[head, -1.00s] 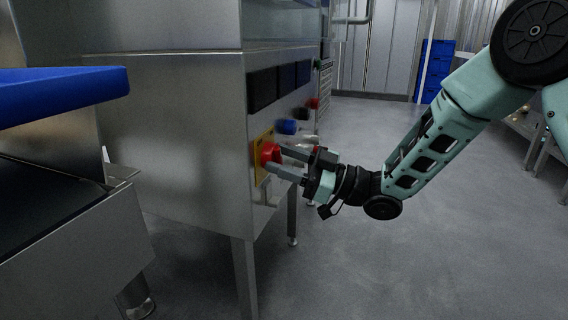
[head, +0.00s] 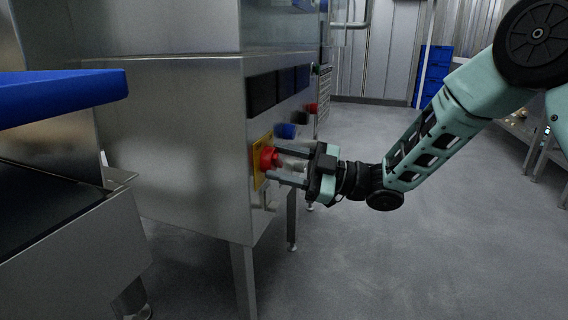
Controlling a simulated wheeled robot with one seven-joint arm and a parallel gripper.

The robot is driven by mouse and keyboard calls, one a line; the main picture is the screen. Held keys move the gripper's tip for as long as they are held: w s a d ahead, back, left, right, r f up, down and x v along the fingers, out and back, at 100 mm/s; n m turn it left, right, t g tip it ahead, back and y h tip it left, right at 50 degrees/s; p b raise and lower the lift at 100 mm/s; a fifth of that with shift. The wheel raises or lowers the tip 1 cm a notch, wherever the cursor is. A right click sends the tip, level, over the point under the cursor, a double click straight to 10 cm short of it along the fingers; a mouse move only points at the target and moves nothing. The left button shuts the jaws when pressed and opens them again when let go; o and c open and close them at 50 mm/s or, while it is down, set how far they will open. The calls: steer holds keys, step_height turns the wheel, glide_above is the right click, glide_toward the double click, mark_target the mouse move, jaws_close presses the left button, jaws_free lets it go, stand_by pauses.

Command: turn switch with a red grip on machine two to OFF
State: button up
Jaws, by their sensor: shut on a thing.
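The switch with a red grip (head: 267,158) sits on a yellow plate (head: 258,176) on the front panel of the steel machine (head: 185,150). My gripper (head: 281,167) reaches in from the right and is shut on the red grip. Its fingers partly hide the grip, and I cannot read any position marks on the plate.
A blue knob (head: 286,131) and a small red control (head: 311,108) lie farther along the panel, below dark displays (head: 262,93). A blue tray edge (head: 62,95) and a steel conveyor (head: 95,245) stand at the left. The grey floor (head: 420,240) at right is clear.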

steer(key=shift+f, duration=0.1)
steer(key=o, duration=1)
steer(key=shift+c, duration=0.2)
steer(key=p+v, duration=0.6)
steer(key=v, duration=1.1)
steer(key=shift+d, duration=0.2)
steer(key=shift+s, duration=0.1)
